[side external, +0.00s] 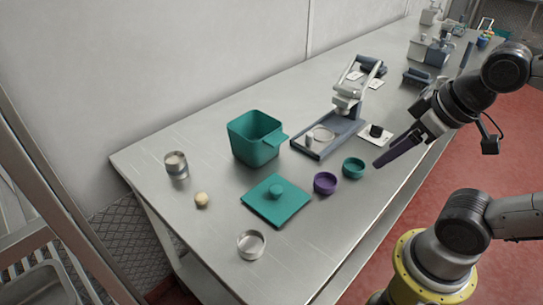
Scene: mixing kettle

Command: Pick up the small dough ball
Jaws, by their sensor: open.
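The small dough ball (201,200) is a pale beige lump on the metal table at the left, in front of a metal cup. It lies free, with bare table around it. My gripper (380,164) is over the right edge of the table, its dark fingers pointing down and left. It is open and holds nothing that I can see. It is far to the right of the dough ball, with the teal and purple bowls and the teal lid between them.
A teal kettle (256,138) stands behind a flat teal lid (276,200) with a knob. A purple bowl (325,183) and a teal bowl (353,168) stand to the right. A metal cup (176,165), a metal ring-shaped dish (251,245) and a grey press (335,120) are also there.

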